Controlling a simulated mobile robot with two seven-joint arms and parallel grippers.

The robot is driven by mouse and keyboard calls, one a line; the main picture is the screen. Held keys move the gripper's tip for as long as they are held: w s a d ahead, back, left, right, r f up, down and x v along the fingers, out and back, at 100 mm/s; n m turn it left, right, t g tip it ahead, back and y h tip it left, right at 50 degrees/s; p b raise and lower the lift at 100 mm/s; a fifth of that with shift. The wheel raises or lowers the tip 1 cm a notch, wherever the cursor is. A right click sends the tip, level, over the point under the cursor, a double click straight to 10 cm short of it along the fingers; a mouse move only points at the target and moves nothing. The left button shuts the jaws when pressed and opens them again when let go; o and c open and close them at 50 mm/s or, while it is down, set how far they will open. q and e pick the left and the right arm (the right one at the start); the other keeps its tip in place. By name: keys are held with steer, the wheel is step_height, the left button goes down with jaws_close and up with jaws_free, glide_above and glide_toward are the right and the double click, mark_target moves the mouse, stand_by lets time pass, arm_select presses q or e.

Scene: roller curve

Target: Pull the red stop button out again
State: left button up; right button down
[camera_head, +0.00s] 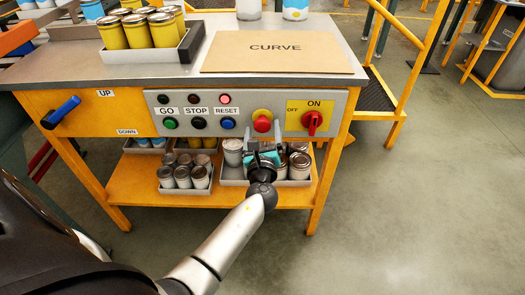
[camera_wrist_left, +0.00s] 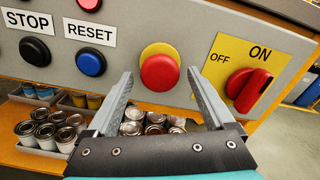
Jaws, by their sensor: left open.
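The red stop button (camera_head: 262,124) sits on a yellow round base on the grey control panel (camera_head: 350,98). In the left wrist view the red stop button (camera_wrist_left: 160,72) is between and beyond my fingertips, with part of its yellow base showing above it. My left gripper (camera_head: 265,147) is just below the button in the head view. In the left wrist view my left gripper (camera_wrist_left: 160,78) is open, one finger on each side of the button, with nothing held. I cannot tell how far the tips are from the panel. My right gripper is not in view.
A red ON/OFF rotary switch (camera_wrist_left: 249,88) is close to the right finger. The black STOP button (camera_wrist_left: 36,49) and blue RESET button (camera_wrist_left: 91,62) are to the left. Cans in trays (camera_head: 187,174) stand on the shelf below.

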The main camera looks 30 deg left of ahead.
arm_select(q)
steer(key=p+v, duration=0.2)
steer(key=v, duration=1.2)
steer(key=shift+d, duration=0.15)
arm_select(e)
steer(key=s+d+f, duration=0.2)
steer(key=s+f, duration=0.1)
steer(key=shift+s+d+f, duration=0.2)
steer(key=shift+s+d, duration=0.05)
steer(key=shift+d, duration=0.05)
arm_select(q)
steer(key=shift+s+f, duration=0.1)
